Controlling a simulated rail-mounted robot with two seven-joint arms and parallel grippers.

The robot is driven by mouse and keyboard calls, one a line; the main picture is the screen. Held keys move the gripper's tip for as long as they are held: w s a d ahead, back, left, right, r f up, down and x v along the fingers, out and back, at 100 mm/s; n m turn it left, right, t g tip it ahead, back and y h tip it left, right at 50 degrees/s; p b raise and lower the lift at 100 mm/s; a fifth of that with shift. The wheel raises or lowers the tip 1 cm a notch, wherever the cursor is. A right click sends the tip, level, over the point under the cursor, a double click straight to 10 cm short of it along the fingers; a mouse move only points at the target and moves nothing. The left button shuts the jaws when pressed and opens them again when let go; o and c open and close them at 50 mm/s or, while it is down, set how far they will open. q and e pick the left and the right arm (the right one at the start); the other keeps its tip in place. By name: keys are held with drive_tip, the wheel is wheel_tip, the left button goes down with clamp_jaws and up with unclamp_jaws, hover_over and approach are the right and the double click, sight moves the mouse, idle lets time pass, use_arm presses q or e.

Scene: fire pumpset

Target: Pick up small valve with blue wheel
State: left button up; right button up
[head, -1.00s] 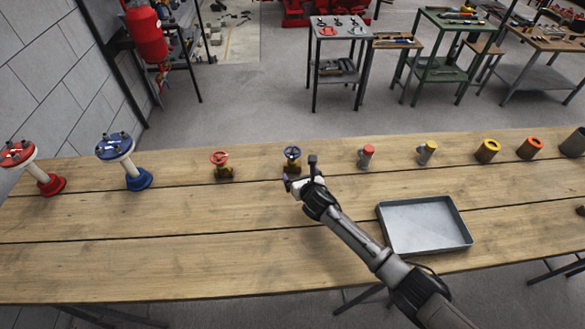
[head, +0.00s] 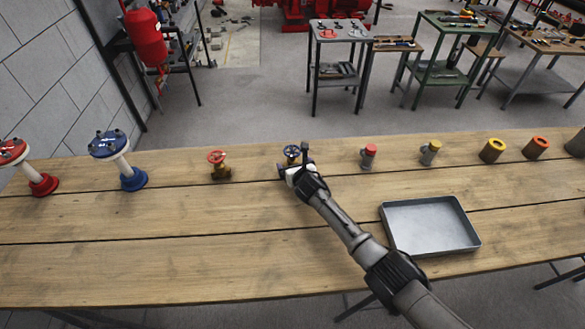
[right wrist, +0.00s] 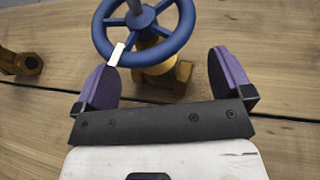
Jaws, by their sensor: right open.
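The small valve with a blue wheel (head: 291,150) stands near the back edge of the wooden table, partly hidden by my right gripper (head: 292,162). In the right wrist view the blue wheel (right wrist: 146,30) tops a brass body (right wrist: 165,68). My right gripper also shows in the right wrist view (right wrist: 165,82), open, with its two purple-padded fingers on either side of the valve's brass body. The wheel lies beyond the fingertips in that picture. My left gripper is not in view.
A small red-wheeled valve (head: 219,165) stands to the left, with large blue (head: 124,160) and red (head: 28,166) flanged pieces farther left. A metal tray (head: 430,246) lies at front right. The left front of the table is clear.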

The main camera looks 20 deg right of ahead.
sight(295, 156)
drive_tip(key=shift+c, duration=0.4)
drive_tip(key=c, duration=1)
drive_tip(key=shift+c, duration=0.5)
drive_tip(key=shift+r, duration=0.2)
drive_tip(key=shift+c, duration=0.6)
drive_tip(key=shift+w+r, duration=0.1)
drive_tip(key=shift+r, duration=0.2)
wheel_tip(295, 156, up, 4)
drive_tip(key=p, duration=0.2)
drive_tip(key=shift+p, duration=0.35)
drive_tip(key=s+d+r+p, duration=0.1)
drive_tip(key=s+d, duration=0.1)
drive_tip(key=s+d+r+p, duration=0.1)
drive_tip(key=s+d+r, duration=0.1)
drive_tip(key=s, duration=0.1)
drive_tip(key=s+d+r+p, duration=0.2)
drive_tip(key=d, duration=0.1)
drive_tip(key=shift+s+r, duration=0.25)
drive_tip(key=shift+s, duration=0.1)
drive_tip(key=shift+s+d+r, duration=0.3)
drive_tip(key=shift+s+d, duration=0.1)
drive_tip(key=shift+s, duration=0.05)
